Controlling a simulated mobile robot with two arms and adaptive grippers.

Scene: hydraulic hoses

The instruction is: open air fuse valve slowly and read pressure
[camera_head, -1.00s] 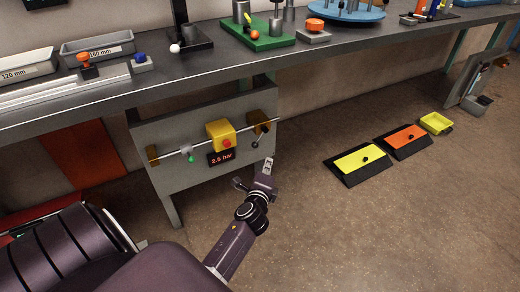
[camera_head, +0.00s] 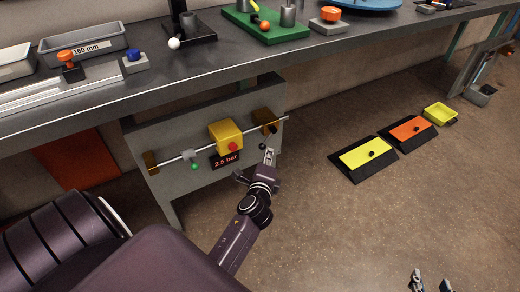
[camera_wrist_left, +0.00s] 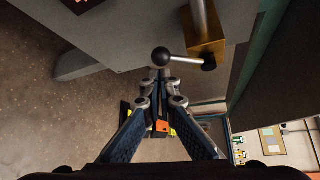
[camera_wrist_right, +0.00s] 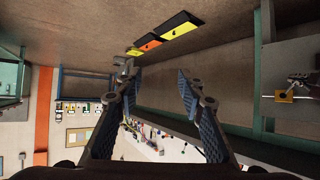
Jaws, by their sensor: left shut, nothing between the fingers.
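The air line (camera_head: 187,155) runs along a grey panel under the bench, with a yellow box (camera_head: 226,132) bearing a red button. A display (camera_head: 226,160) below it reads 2.5 bar. At the right end is a brass valve block (camera_head: 264,116), also in the left wrist view (camera_wrist_left: 204,46), with a lever ending in a black ball knob (camera_wrist_left: 160,56). My left gripper (camera_head: 268,152) is shut and empty, close to the knob; in the left wrist view the knob appears just beyond the fingertips. Contact cannot be told. My right gripper (camera_head: 431,282) is open and empty over the floor.
The bench (camera_head: 110,94) overhangs the panel. A green lamp (camera_head: 194,166) sits below the line. Yellow (camera_head: 352,158) and orange (camera_head: 403,132) pedals and a yellow tray (camera_head: 440,112) are on the floor to the right. The floor in front of them is clear.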

